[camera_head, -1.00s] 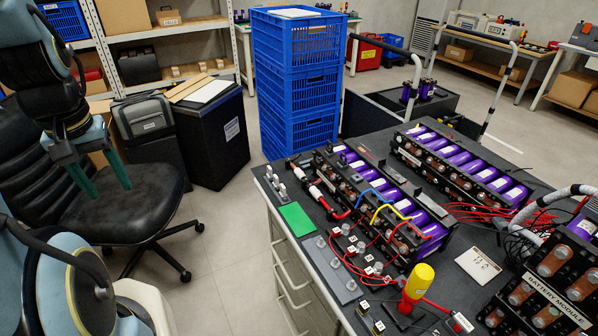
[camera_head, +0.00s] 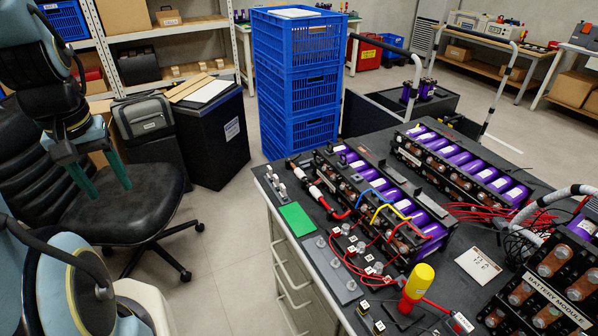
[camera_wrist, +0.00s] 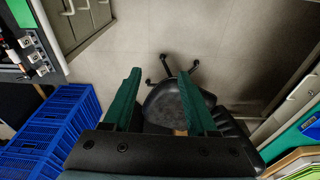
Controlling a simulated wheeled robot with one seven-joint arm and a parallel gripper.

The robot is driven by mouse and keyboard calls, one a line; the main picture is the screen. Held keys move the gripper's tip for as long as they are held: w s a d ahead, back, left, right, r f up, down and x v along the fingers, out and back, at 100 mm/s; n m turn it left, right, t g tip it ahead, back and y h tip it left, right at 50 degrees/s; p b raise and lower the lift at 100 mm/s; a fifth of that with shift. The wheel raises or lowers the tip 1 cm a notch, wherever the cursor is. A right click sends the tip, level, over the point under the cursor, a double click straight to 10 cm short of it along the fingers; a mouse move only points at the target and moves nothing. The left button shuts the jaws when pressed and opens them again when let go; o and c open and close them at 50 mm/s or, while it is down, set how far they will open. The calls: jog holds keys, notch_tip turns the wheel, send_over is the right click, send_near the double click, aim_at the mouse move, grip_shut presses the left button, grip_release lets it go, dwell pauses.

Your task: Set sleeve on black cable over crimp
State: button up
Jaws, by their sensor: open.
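My gripper (camera_head: 106,184) is at the left of the head view, in front of a black office chair and well away from the bench. Its two green fingers are apart with nothing between them; they also show in the wrist view (camera_wrist: 161,84), over the chair and floor. On the bench, white and red sleeve-like pieces (camera_head: 315,191) lie on cable along the near left side of a battery module (camera_head: 372,205). They are too small to tell which is the black cable's sleeve or where its crimp is.
Blue crates (camera_head: 297,85) stand behind the bench. The black chair (camera_head: 120,200) stands under my gripper. Open floor (camera_head: 215,250) lies between chair and bench.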

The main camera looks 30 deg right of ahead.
jog(key=n+t+h+p, duration=0.1)
jog(key=t+h+p, duration=0.2)
jog(key=h, duration=0.1)
send_near(300, 173)
jog(key=p+x, duration=0.1)
jog(key=x, duration=0.7)
jog(key=shift+d+f+p, duration=0.15)
jog(key=shift+f+p, duration=0.15)
jog(key=shift+y, duration=0.3)
grip_shut()
jog(key=shift+w, duration=0.1)
